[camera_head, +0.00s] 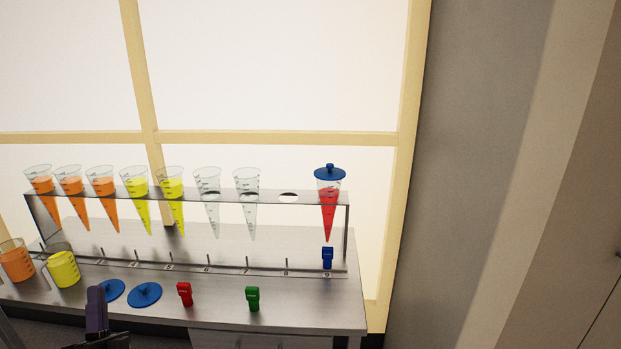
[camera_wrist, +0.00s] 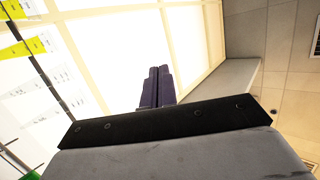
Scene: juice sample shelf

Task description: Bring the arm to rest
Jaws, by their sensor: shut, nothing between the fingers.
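In the wrist view the fingers (camera_wrist: 157,86) stand side by side, closed, against the bright window. Most of my arm is out of the head view.
A metal rack (camera_head: 270,197) holds several cones of orange, yellow and red liquid, some empty. The counter (camera_head: 330,305) carries an orange beaker (camera_head: 17,262), a yellow beaker (camera_head: 63,270), blue lids (camera_head: 145,294), a red clip (camera_head: 185,293) and a green clip (camera_head: 253,298).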

